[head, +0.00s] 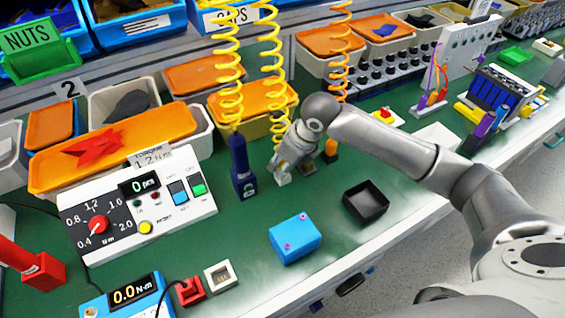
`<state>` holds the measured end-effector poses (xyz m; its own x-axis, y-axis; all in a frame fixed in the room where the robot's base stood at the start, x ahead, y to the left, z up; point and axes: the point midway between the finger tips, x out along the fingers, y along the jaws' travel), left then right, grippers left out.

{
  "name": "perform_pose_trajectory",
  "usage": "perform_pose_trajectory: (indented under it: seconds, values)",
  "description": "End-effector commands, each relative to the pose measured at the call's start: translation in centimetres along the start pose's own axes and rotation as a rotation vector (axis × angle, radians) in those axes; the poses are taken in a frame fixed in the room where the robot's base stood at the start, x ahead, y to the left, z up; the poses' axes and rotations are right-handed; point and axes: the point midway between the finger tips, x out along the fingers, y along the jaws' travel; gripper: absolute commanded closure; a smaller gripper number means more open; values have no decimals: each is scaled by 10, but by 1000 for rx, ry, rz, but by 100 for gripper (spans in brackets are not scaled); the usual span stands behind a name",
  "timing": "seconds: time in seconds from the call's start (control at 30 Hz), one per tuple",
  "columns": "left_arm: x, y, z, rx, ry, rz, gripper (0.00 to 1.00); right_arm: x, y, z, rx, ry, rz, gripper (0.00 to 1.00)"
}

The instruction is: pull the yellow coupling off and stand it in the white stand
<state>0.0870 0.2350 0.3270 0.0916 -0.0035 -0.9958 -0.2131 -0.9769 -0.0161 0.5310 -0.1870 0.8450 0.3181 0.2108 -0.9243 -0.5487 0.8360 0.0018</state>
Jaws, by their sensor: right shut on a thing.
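My right gripper (290,177) is over the green bench, below the lower end of the second yellow coil (273,70). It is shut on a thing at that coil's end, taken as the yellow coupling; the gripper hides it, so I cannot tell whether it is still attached. A small white square holder with a dark opening (221,276), which looks like the white stand, is near the front edge, left of the blue block. My left gripper is not in view.
A dark blue tool (241,168) hangs from the left yellow coil, close left of my right gripper. An orange coil (339,50) hangs to the right. A blue block (296,239), a black tray (366,203) and a red holder (190,291) are nearer the front edge.

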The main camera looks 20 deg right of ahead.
Motion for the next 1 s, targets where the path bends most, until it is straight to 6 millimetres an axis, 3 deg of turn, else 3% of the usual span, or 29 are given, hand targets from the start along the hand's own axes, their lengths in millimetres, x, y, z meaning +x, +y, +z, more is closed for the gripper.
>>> perform_pose_trajectory:
  seconds: [0.27,0.3,0.5,0.83,1.0]
  values:
    - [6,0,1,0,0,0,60,5,0,-2,0,0,0,99]
    - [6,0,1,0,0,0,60,4,0,-2,0,-1,0,73]
    - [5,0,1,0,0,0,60,4,0,-2,0,0,0,50]
    - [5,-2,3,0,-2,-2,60,2,0,-2,0,0,0,50]
    - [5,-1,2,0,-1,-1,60,-20,-1,-1,-1,-3,-3,50]
